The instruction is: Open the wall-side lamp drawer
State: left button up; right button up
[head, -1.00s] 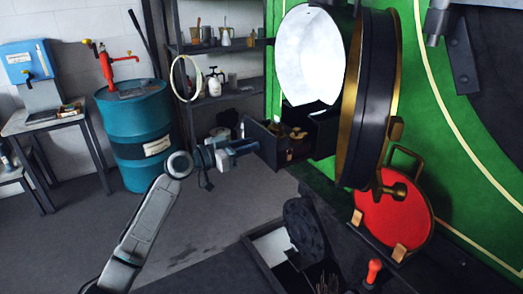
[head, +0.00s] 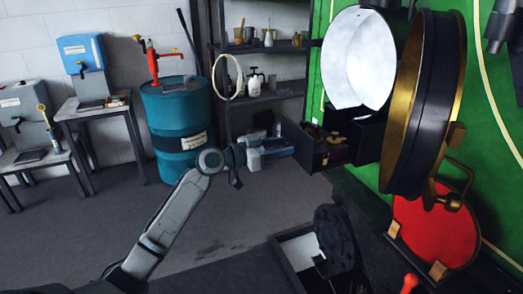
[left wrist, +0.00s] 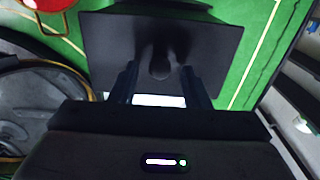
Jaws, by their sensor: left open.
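The dark lamp drawer (head: 298,144) stands out from its box beneath the large round white disc (head: 358,58), with small brownish things visible inside. My left gripper (head: 287,148) is at the drawer's front face. In the left wrist view the drawer front (left wrist: 105,45) fills the upper middle, with a dark round knob (left wrist: 160,62) on it. The open fingers of my left gripper (left wrist: 160,72) lie on either side of the knob. I cannot tell whether they touch it. My right gripper is not in view.
A thick brass-rimmed drum (head: 430,105) hangs right of the drawer, above a red disc (head: 435,230). A teal barrel (head: 178,125) and shelves (head: 270,90) stand behind. The grey floor at left is clear.

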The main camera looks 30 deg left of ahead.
pick_arm(q)
jog(key=b+v, duration=0.5)
jog(key=v, duration=0.5)
jog(key=shift+r, duration=0.1)
dwell(0.5)
